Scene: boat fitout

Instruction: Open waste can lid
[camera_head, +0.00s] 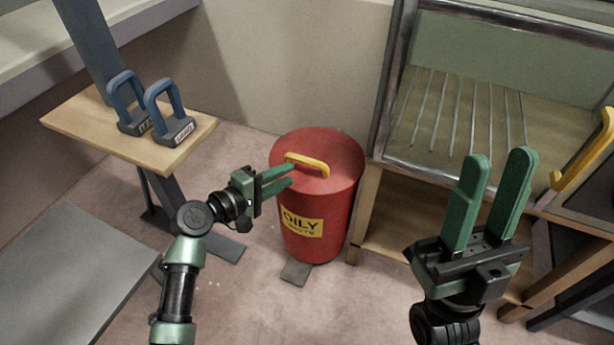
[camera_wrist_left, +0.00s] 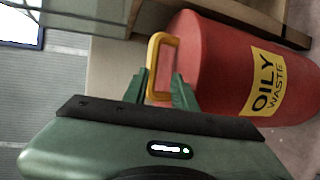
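The red waste can (camera_head: 315,225) stands on the floor at the centre of the head view, with a yellow oily-waste label. Its red lid (camera_head: 340,160) is down and carries a yellow bar handle (camera_head: 309,160). In the left wrist view the can (camera_wrist_left: 215,70) lies sideways, with the handle (camera_wrist_left: 156,50) just ahead of and between my fingertips. My left gripper (camera_head: 290,176) is open at the handle's near side; I cannot tell whether it touches. It also shows in the left wrist view (camera_wrist_left: 160,92). My right gripper (camera_head: 496,165) is open and empty, pointing up at the right.
A wooden shelf (camera_head: 80,118) with two blue-handled weights (camera_head: 130,108) (camera_head: 170,115) is at the left. A metal-framed cabinet with a wire rack (camera_head: 460,110) stands right of the can. A grey panel (camera_head: 70,270) lies lower left.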

